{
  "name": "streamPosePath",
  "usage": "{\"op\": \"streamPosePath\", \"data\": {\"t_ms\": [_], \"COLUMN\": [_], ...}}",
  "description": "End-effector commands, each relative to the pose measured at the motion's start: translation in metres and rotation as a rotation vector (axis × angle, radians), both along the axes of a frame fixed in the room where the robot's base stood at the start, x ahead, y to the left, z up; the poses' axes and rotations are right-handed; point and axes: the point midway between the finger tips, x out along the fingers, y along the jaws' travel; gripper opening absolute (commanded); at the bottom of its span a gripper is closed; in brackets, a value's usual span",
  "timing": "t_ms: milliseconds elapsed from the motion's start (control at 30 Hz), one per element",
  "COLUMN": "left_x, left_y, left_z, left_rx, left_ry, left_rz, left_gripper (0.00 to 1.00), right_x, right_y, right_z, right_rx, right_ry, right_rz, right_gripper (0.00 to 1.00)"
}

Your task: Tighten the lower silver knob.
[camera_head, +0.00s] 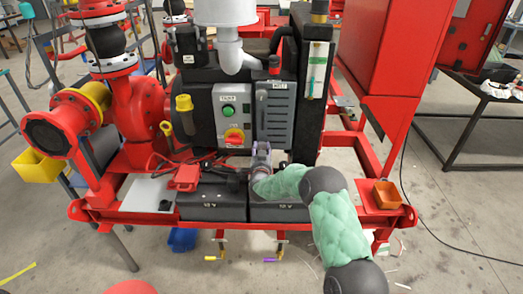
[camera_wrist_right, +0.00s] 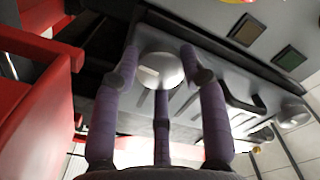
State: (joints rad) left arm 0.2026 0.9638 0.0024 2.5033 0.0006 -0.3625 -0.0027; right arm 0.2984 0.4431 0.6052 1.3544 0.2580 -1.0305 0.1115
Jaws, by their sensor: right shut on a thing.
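The lower silver knob (camera_wrist_right: 160,70) is a rounded shiny knob at the edge of a grey louvred panel, seen in the right wrist view. My right gripper (camera_wrist_right: 160,75) has its purple-grey fingers around this knob and is shut on it. In the head view the right gripper (camera_head: 261,150) is at the bottom of the grey louvred panel (camera_head: 275,112), and it hides the knob there. A second silver knob (camera_wrist_right: 291,116) shows on the panel at the right of the wrist view, apart from the fingers. My left gripper is not in view.
A control box (camera_head: 232,115) with a green button and a red-yellow switch is left of the panel. Black battery boxes (camera_head: 212,203) lie below on the red skid frame (camera_head: 160,217). An orange bin (camera_head: 387,194) sits at the right. A red beam (camera_wrist_right: 45,110) is close in the wrist view.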

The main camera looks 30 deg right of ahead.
Motion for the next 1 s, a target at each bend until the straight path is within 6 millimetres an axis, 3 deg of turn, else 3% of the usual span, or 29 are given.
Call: {"op": "streamPosePath", "data": {"t_ms": [33, 67, 133, 567, 767, 1000], "left_x": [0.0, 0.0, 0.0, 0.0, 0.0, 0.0], "left_y": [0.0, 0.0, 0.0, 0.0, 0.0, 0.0], "left_z": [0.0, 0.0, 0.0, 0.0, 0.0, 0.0], "left_rx": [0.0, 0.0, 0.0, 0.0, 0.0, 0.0], "left_ry": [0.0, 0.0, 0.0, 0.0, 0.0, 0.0], "left_rz": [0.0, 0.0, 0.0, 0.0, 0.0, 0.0], "left_gripper": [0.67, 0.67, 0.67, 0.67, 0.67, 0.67], "right_x": [0.0, 0.0, 0.0, -0.004, -0.026, -0.067], "right_y": [-0.001, -0.001, -0.001, 0.002, 0.016, 0.041], "right_z": [0.001, 0.001, 0.001, 0.001, 0.0, 0.001], "right_rx": [0.0, 0.0, 0.0, 0.0, 0.001, 0.001], "right_ry": [-0.002, -0.002, -0.002, -0.001, 0.0, -0.002], "right_rz": [-0.002, -0.002, -0.002, -0.001, 0.001, 0.001], "right_gripper": [0.11, 0.46, 0.66, 0.67, 0.67, 0.67]}}
